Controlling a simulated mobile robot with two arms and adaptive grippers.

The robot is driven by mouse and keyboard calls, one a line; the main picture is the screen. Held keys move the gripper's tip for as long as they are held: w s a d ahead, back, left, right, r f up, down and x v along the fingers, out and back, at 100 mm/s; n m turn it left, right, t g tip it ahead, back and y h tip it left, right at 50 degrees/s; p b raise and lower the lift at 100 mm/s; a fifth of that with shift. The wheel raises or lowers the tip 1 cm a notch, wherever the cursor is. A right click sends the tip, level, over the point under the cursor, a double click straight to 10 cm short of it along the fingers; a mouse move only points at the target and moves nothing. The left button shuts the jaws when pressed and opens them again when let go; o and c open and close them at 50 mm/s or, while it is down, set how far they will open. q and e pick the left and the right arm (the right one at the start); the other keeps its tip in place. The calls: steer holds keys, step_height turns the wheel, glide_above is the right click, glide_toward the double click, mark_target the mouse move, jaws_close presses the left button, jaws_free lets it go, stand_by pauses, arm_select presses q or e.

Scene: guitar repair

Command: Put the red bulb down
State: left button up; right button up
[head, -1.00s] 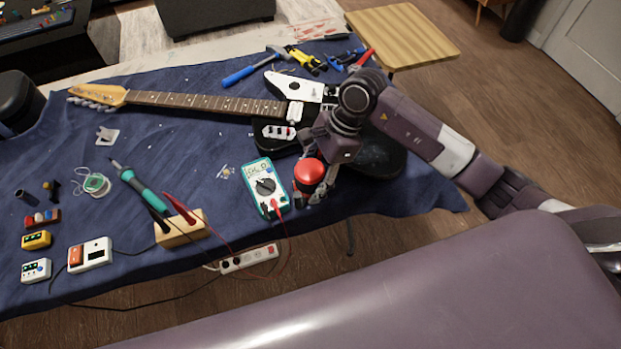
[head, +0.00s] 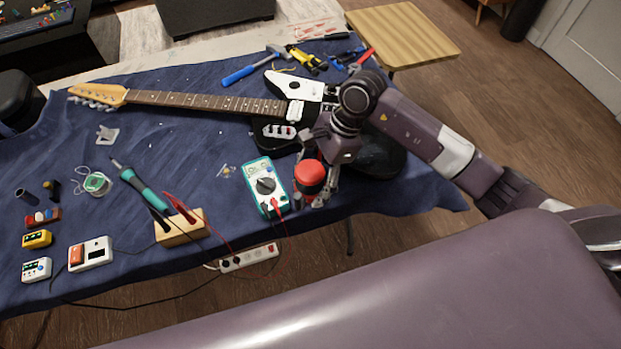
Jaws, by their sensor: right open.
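The red bulb (head: 309,173) is round and red with a dark lower part. It stands upright at the front right of the blue-covered table, just right of the teal multimeter (head: 265,186). My right gripper (head: 318,190) is open around or close beside the bulb, its fingers partly hidden by it. Whether the fingers touch it cannot be told. My left gripper is not in view.
The electric guitar (head: 200,103) lies behind, its dark body under my right wrist. A wooden block (head: 181,229) with probes and red leads lies to the left. A power strip (head: 248,258) lies below the table's front edge. Blue cloth is clear around the table's middle.

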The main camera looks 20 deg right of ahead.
steer(key=b+v, duration=0.1)
steer(key=v, duration=1)
steer(key=shift+d+r, duration=0.15)
steer(key=shift+r, duration=0.25)
